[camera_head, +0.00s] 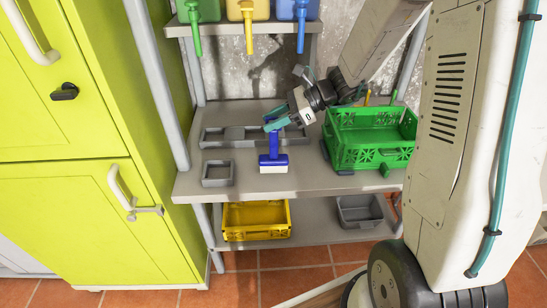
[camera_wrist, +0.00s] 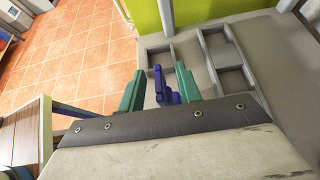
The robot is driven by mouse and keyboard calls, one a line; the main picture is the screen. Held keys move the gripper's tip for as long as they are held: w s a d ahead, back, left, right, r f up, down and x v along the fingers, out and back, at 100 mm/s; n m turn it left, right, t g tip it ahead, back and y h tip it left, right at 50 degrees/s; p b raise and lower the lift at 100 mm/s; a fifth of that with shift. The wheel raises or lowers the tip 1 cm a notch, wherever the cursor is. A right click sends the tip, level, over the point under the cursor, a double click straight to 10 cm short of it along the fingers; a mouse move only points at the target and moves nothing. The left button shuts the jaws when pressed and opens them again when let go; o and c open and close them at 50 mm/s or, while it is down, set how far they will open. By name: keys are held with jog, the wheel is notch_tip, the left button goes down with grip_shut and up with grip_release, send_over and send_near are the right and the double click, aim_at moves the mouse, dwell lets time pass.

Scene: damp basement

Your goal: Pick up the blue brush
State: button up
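The blue brush (camera_head: 272,158) stands on the middle shelf (camera_head: 320,186) near its front edge, with its white bristles down and its handle upright. My gripper (camera_head: 273,124) is at the top of the handle, reaching in from the right. In the wrist view, the teal fingers of my gripper (camera_wrist: 160,88) are apart, with the blue brush (camera_wrist: 158,80) between them. Gaps show on both sides of the brush, so the fingers do not appear to press on it. The lower part of the brush is partly hidden in the wrist view.
A grey divided tray (camera_head: 228,134) lies behind the brush, and a small grey tray (camera_head: 217,182) lies to its left. A green crate (camera_head: 371,158) stands to the right. A yellow crate (camera_head: 257,235) and a grey bin (camera_head: 361,224) sit below. Dispensers (camera_head: 248,12) hang above.

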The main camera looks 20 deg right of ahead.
grip_shut()
